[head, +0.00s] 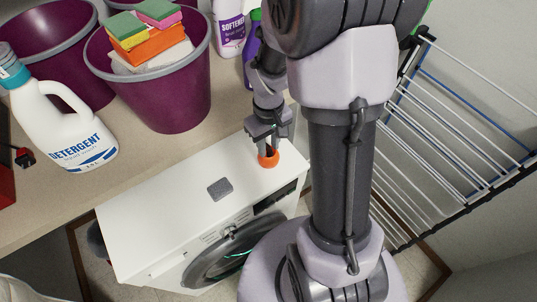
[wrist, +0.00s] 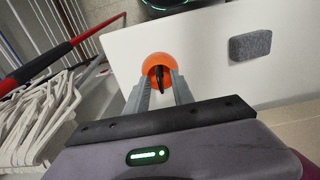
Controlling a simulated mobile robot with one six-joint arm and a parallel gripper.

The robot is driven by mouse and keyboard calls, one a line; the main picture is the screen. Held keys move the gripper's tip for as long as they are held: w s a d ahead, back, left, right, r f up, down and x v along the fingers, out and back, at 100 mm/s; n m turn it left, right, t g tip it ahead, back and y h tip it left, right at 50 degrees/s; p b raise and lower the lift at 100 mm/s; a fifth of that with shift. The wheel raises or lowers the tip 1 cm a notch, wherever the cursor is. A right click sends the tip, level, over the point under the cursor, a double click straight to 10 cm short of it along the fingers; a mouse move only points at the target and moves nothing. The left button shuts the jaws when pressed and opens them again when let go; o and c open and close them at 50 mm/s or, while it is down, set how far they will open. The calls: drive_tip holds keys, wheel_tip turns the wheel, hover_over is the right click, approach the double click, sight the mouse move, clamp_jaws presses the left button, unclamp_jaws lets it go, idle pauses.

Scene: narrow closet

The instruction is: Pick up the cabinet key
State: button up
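An orange round thing (head: 268,159), which may be the cabinet key's tag, is at the right part of the white washing machine's top. In the wrist view the orange thing (wrist: 154,62) lies just beyond the fingertips, with a thin dark part (wrist: 159,78) in front of it. I cannot make out a key shape for certain. My gripper (head: 268,146) points down over it. In the wrist view my gripper's fingers (wrist: 161,84) stand apart on both sides of the dark part, with a gap visible. Whether they touch it is unclear.
The washing machine (head: 160,215) also bears a grey block (head: 220,188). Behind it, a counter holds a detergent bottle (head: 60,115), purple buckets (head: 165,95) with sponges (head: 155,45), and a softener bottle (head: 229,25). A drying rack (head: 450,130) stands at right. White hangers (wrist: 40,115) show at left.

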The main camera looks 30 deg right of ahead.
drive_tip(key=shift+r, duration=0.15)
clamp_jaws()
